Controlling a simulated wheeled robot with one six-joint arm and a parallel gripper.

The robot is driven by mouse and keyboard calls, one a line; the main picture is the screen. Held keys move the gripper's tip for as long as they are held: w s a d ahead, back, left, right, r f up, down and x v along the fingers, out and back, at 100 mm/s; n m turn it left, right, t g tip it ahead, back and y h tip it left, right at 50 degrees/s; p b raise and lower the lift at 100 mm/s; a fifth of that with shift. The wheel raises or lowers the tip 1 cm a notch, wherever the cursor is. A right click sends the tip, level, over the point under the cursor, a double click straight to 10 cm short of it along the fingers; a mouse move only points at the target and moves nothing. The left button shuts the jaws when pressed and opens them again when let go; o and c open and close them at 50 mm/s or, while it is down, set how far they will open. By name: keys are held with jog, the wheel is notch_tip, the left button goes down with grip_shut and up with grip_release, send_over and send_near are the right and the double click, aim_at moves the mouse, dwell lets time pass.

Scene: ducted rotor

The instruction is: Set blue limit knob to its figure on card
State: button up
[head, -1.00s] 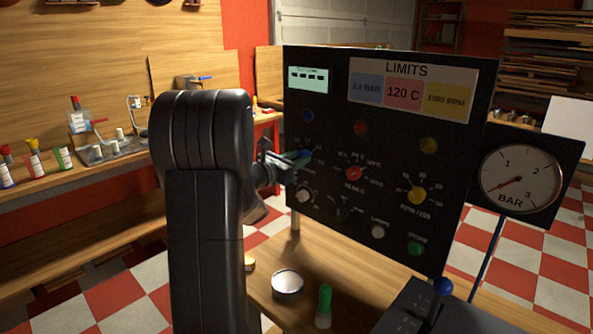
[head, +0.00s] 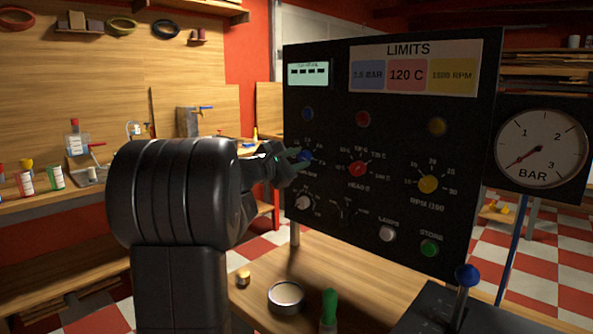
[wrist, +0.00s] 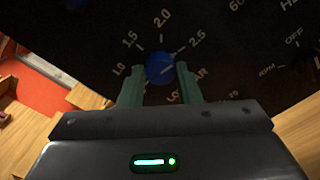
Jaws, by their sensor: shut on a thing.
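The blue limit knob (wrist: 159,67) is on the dark panel between my green fingertips in the wrist view. It also shows as a small blue patch (head: 305,155) in the head view. My gripper (wrist: 158,75) is shut on it, one finger at each side; the head view shows the gripper (head: 297,158) side-on. The knob's pale pointer mark slants right and slightly up, toward the 2.5 side of a scale marked 1.0 to 2.5. The limits card (head: 410,70) has a blue field (head: 367,75) ending in .5 BAR; its first digit is blurred.
A red knob (head: 358,168) and a yellow knob (head: 428,184) sit to the right on the panel. A pressure gauge (head: 541,147) stands beside it. A blue-topped lever (head: 467,276), a green-capped bottle (head: 329,306) and a round tin (head: 286,297) are below.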

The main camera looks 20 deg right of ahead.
dwell(0.4)
jog(key=o, duration=1)
jog(key=shift+c, duration=0.2)
jog(key=v, duration=1.4)
jog(key=x, duration=1.4)
